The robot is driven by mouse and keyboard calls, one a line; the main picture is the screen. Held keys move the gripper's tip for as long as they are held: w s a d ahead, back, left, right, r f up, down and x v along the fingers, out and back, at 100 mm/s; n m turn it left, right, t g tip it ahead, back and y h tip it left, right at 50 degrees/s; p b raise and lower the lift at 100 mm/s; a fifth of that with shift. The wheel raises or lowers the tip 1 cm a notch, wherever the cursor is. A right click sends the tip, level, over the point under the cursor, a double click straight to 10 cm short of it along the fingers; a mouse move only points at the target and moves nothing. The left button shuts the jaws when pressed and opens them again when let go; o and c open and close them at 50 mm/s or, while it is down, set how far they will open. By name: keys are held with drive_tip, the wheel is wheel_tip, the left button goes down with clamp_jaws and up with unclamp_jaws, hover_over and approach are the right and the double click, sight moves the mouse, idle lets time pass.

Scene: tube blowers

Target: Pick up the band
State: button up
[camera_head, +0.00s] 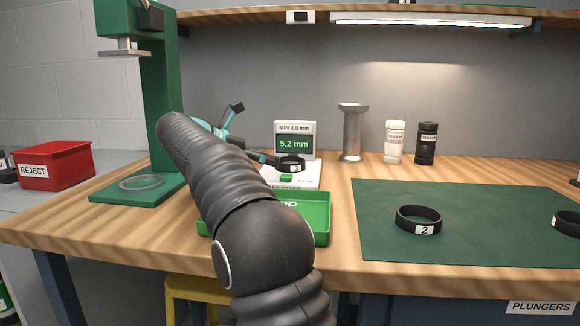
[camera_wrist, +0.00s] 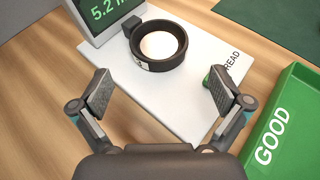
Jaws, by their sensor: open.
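A black band (camera_head: 290,161) with a white label reading 3 sits on the white plate of the gauge (camera_head: 295,130), whose screen shows 5.2 mm under MIN 4.0 mm. In the wrist view the band (camera_wrist: 172,64) lies flat on a pale round spot near the screen. My gripper (camera_wrist: 162,92) is open and empty, its two fingers apart with the band beyond and between them. The fingers do not appear to touch the band. In the head view my arm hides part of the gauge and my gripper.
A green GOOD tray (camera_wrist: 304,78) is right of the gauge plate in the wrist view. A green mat (camera_head: 470,245) holds band 2 (camera_head: 419,220) and another band (camera_head: 567,223). A green press (camera_head: 165,100), a red REJECT bin (camera_head: 55,165), a metal stand (camera_head: 351,130) and two bottles stand around.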

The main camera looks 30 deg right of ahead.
sight(284, 160)
drive_tip(key=shift+x, duration=3.25)
drive_tip(key=shift+w+r, duration=0.1)
drive_tip(key=shift+c, duration=0.3)
drive_tip(key=c, duration=1)
drive_tip(key=shift+r, duration=0.15)
drive_tip(key=shift+r, duration=0.6)
wheel_tip(284, 160, up, 3)
drive_tip(key=shift+f+p, duration=0.1)
drive_tip(key=shift+p, duration=0.35)
drive_tip(key=s+r+b, duration=0.2)
drive_tip(key=s+r, duration=0.4)
drive_tip(key=s, duration=0.5)
drive_tip(key=shift+s+r, duration=0.35)
